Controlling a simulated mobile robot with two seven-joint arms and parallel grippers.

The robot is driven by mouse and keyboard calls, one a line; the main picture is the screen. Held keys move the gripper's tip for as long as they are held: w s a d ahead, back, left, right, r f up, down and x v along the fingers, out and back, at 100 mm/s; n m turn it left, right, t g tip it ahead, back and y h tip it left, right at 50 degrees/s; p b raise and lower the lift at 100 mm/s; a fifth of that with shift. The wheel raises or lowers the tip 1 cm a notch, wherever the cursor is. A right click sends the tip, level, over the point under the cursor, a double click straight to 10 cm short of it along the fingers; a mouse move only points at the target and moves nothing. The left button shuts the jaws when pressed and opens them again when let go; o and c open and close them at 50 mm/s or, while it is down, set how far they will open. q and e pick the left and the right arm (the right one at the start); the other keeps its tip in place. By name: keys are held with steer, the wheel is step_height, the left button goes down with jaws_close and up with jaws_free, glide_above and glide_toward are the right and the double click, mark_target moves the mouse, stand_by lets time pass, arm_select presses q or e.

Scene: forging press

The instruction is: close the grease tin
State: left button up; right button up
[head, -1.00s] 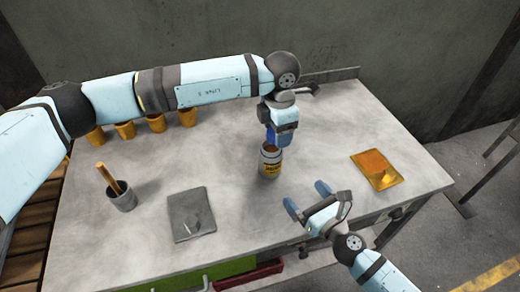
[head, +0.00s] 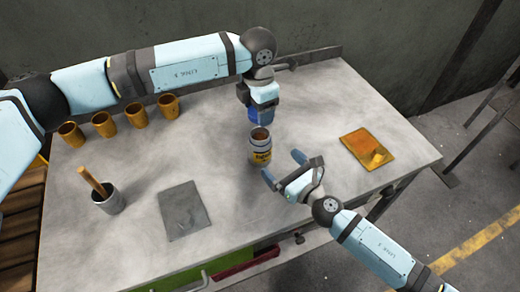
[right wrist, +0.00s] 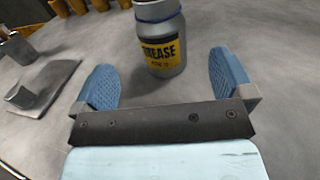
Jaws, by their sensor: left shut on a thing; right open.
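The grease tin (head: 260,152) is a grey jar with a yellow label, upright on the table. Its top is open and shows brown inside. In the right wrist view the tin (right wrist: 162,42) stands beyond and between the fingers; its top is cut off. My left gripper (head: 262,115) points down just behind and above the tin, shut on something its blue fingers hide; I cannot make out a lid. My right gripper (head: 284,168) is open and empty, low at the tin's front right. Its fingers also show in the right wrist view (right wrist: 165,82), short of the tin.
Several orange cups (head: 135,115) line the back left. A grey cup (head: 108,200) with a wooden-handled tool stands at left. A grey plate (head: 183,212) lies front left, and an orange tray (head: 367,146) with a small yellow piece lies right. Table around the tin is clear.

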steer(key=x, duration=0.9)
steer(key=shift+w+a, duration=0.2)
steer(key=shift+w, duration=0.15)
steer(key=c, duration=1.4)
arm_select(q)
glide_above(259, 140)
steer(key=shift+f, duration=2.55)
arm_select(e)
steer(key=shift+o, duration=0.2)
arm_select(q)
steer(key=shift+f, duration=0.1)
steer(key=shift+f, duration=0.8)
steer(key=shift+f, duration=0.55)
